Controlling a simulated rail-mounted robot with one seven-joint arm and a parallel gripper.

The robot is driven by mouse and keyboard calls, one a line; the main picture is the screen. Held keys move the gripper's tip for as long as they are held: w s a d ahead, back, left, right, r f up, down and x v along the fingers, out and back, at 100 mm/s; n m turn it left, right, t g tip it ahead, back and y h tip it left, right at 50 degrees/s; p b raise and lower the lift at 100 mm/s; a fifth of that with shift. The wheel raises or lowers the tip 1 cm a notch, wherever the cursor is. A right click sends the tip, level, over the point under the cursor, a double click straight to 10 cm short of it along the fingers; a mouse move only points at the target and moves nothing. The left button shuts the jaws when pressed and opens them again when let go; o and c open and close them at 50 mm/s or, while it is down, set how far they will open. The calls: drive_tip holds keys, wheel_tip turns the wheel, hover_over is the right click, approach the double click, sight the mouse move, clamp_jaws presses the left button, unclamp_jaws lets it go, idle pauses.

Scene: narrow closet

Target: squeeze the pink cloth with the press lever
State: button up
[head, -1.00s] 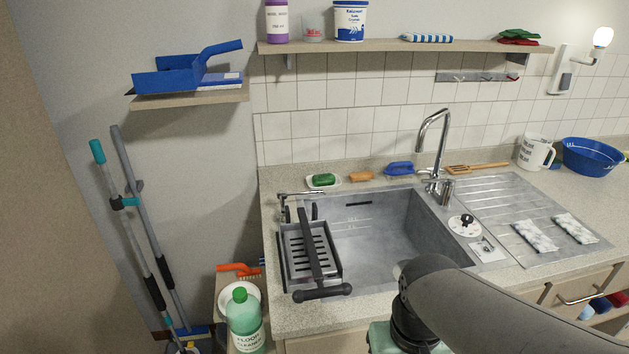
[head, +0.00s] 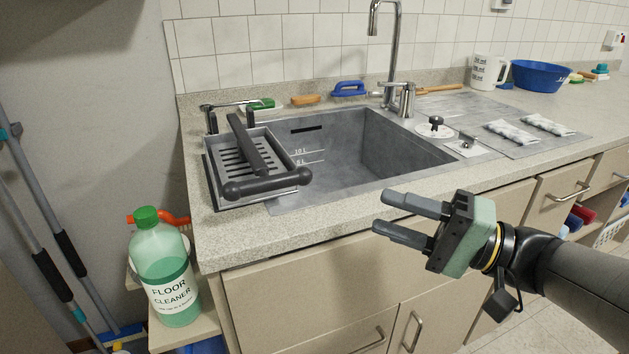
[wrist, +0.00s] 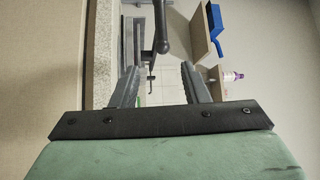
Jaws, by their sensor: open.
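The press (head: 223,153) is a grey slotted tray with a slotted plate, set over the left end of the sink (head: 375,150). Its black lever (head: 246,143) lies low across the plate, ending in a black crossbar handle (head: 265,186) at the front. I cannot make out the pink cloth in the current views; the plate and lever may hide it. My gripper (head: 382,212) is open and empty, in front of the counter, right of the handle and apart from it, fingers pointing left. In the wrist view, the dark lever handle (wrist: 161,32) shows beyond the open fingers.
A floor cleaner bottle (head: 167,270) stands low at the left, beside the counter. A tall tap (head: 385,50) rises behind the sink. A plug (head: 436,129) and two patterned cloths (head: 512,133) lie on the right. The space between gripper and handle looks clear.

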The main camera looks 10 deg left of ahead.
drive_tip(key=x, duration=1.7)
drive_tip(key=shift+w+a+r+b, duration=0.1)
drive_tip(key=shift+w+a+b, duration=0.05)
drive_tip(key=shift+b, duration=0.15)
